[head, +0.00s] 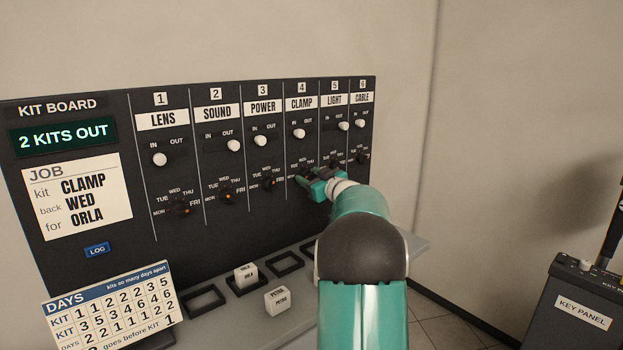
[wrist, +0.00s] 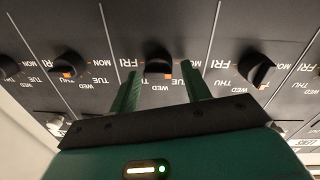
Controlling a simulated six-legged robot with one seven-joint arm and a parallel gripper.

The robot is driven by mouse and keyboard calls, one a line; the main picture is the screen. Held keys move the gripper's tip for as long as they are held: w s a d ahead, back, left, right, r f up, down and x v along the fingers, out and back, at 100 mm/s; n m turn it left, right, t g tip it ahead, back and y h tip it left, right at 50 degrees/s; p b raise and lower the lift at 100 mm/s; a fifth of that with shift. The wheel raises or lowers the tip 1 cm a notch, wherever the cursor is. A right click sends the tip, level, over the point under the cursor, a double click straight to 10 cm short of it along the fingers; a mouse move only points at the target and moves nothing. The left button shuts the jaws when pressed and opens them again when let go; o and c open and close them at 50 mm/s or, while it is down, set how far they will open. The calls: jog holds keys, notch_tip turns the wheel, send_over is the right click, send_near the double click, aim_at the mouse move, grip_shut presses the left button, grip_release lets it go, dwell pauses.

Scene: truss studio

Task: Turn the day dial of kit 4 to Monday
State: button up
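The kit 4 column, labelled CLAMP (head: 301,103), is on the dark kit board. Its white slider knob (head: 299,133) sits under IN. Its day dial is covered by my gripper (head: 318,186) in the head view. In the wrist view, which is upside down, the black kit 4 dial (wrist: 158,58) is in the middle, with its orange mark toward WED. My gripper (wrist: 160,72) is open, with one green finger on each side of that dial. Whether the fingers touch it cannot be told. MON is hidden near a finger.
Neighbouring dials (wrist: 68,63) and (wrist: 257,70) stand close on both sides. The job card (head: 82,196) reads CLAMP, back WED, for ORLA. A DAYS chart (head: 110,305) and white blocks (head: 278,300) are on the grey shelf (head: 225,325) below. A key panel (head: 584,312) stands right.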

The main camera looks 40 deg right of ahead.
jog(key=shift+d+f, duration=0.1)
jog(key=shift+s, duration=0.1)
jog(key=shift+s, duration=0.3)
jog(key=s, duration=0.4)
jog(key=s+a, duration=0.1)
jog(key=s, duration=0.3)
jog(key=s+a, duration=0.1)
jog(key=s, duration=0.3)
jog(key=shift+s+a, duration=0.2)
jog(key=shift+s, duration=0.2)
